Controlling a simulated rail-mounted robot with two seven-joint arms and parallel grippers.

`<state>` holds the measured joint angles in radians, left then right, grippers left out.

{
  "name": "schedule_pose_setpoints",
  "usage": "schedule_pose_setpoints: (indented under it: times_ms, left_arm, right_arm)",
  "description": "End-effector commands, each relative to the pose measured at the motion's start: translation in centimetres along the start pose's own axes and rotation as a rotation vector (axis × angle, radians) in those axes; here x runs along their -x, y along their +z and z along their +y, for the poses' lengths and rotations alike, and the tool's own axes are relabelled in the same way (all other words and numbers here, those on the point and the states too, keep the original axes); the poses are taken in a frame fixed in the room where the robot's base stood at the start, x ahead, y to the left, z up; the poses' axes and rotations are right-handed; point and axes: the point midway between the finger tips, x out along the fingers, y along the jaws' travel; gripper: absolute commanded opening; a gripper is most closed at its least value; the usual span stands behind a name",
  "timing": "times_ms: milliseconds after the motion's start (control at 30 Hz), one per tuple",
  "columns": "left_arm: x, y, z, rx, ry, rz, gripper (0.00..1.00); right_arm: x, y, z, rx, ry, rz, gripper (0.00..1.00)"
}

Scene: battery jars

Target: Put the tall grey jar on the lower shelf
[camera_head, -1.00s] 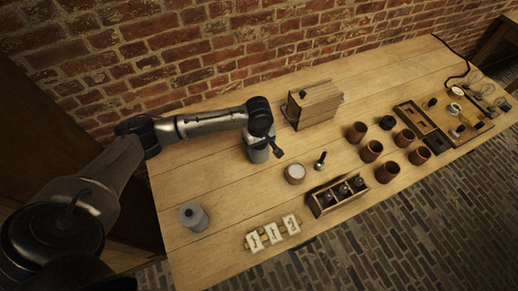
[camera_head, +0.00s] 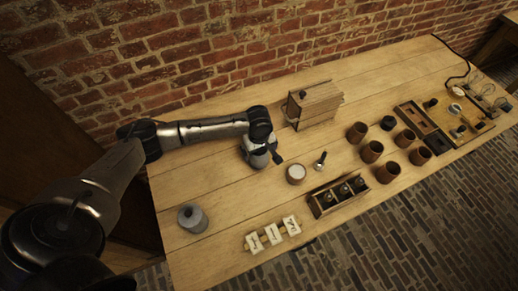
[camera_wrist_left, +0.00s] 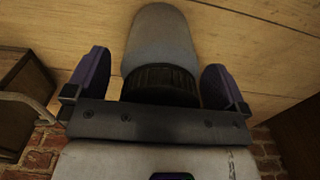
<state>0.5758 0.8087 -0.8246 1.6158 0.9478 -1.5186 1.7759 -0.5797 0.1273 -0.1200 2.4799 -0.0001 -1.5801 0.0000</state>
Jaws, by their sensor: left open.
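A grey jar (camera_wrist_left: 160,42) with a black ribbed cap shows in the left wrist view, between the two fingers of my left gripper (camera_wrist_left: 153,75). Gaps show on both sides of the cap, so the gripper is open around it. In the head view my left gripper (camera_head: 266,156) is over the table, left of the wooden chest; there the jar is hard to tell apart from the hand. Another grey jar (camera_head: 193,218), squat with a knobbed top, stands at the table's left end. I cannot make out a lower shelf. My right gripper is not in view.
On the wooden table (camera_head: 225,188) are a wooden chest (camera_head: 316,105), a white-topped round pot (camera_head: 296,174), a rack of dark bottles (camera_head: 338,194), white cards (camera_head: 273,234) and several brown cups (camera_head: 371,151). A brick wall runs behind. The table's left part is mostly clear.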

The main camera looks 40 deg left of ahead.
Motion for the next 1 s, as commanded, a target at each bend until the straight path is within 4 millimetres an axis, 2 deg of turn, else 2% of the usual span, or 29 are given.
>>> schedule_pose_setpoints:
  times_ms: [233,367,700,967,1000]
  left_arm:
    - [0.3,0.0,0.0,-0.001,0.001,0.001,1.0]
    - [2.2,0.0,0.0,0.0,0.002,0.0,1.0]
    - [8.5,0.0,0.1,0.0,0.001,0.0,1.0]
    - [11.5,0.0,0.1,0.001,0.0,0.0,1.0]
    - [11.8,0.0,0.1,0.0,0.001,0.0,1.0]
  right_arm:
    - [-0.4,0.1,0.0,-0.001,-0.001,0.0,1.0]
    - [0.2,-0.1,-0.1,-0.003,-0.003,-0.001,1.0]
    - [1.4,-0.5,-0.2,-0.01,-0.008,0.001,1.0]
    - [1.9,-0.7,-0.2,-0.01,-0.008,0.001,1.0]
    - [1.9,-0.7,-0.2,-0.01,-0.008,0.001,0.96]
